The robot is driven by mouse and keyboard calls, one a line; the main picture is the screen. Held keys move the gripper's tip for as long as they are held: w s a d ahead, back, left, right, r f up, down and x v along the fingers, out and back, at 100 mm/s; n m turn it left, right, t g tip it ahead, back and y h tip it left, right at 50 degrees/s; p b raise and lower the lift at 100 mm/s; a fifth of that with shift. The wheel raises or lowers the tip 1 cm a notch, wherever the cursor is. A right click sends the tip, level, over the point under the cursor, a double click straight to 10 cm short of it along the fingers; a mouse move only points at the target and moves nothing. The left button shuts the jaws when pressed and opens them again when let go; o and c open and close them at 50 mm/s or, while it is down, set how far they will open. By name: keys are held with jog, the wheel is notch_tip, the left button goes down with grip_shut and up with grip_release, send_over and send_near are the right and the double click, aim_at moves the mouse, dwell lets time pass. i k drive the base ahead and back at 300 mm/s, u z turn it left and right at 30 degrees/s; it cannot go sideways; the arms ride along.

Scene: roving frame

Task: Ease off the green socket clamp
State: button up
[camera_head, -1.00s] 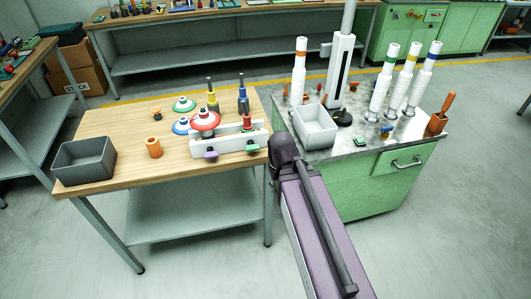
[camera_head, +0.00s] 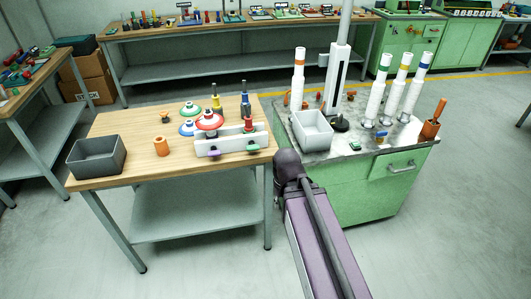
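A green clamp knob (camera_head: 251,148) sits low on the front right of a white rail-like fixture (camera_head: 231,144) on the wooden table. A purple knob (camera_head: 214,152) sits on the same fixture to its left. A red upright piece (camera_head: 249,127) stands at the fixture above the green knob. A red and white cone-shaped piece (camera_head: 209,121) stands at its left part. How tight the green clamp is cannot be told. My purple arm link rises from the bottom, to the right of the fixture; my gripper is not visible.
The wooden table (camera_head: 135,170) also bears a grey bin (camera_head: 97,160), an orange cylinder (camera_head: 161,147), blue and green discs and two upright tools. The green cabinet (camera_head: 345,185) at right bears a white bin (camera_head: 311,130) and several tall white cylinders. Floor in front is clear.

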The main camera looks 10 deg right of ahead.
aim_at(251, 146)
jog(key=z, duration=0.05)
jog(key=k, duration=0.4)
jog(key=u, duration=0.15)
jog(key=i, duration=1.45)
jog(key=z, duration=0.1)
jog(key=k, duration=0.25)
jog(key=u, duration=0.05)
